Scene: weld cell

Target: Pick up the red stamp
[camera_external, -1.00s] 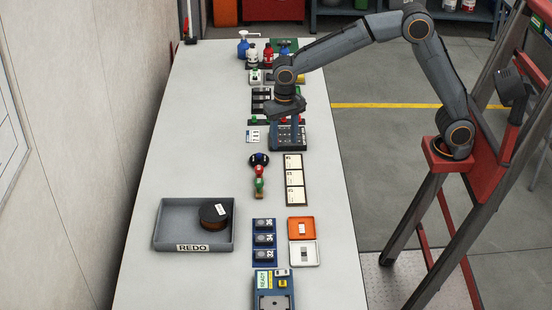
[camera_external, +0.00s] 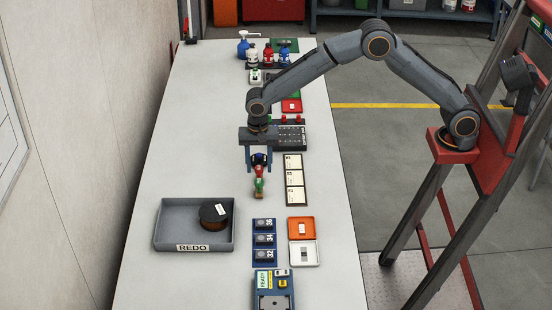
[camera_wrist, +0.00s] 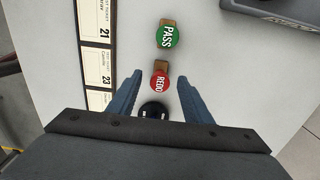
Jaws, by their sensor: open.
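The red stamp, marked REDO, lies on the table between a green stamp marked PASS and a dark round piece. In the wrist view the red stamp (camera_wrist: 160,79) shows its round red face and a bit of tan handle, just ahead of the fingertips. In the external view the red stamp (camera_external: 259,171) is just below my gripper (camera_external: 258,175). My gripper is open and empty; its two fingers (camera_wrist: 158,85) stand left and right of the stamp row. The green stamp (camera_wrist: 170,36) lies beyond it. The dark round piece (camera_wrist: 154,110) is between the fingers.
A grey REDO tray (camera_external: 168,237) holding a dark round spool (camera_external: 213,216) stands at the left. A card strip (camera_external: 294,180) lies right of the stamps. A dark keypad-like device (camera_external: 292,136) is behind. The white table (camera_external: 190,130) is clear at left.

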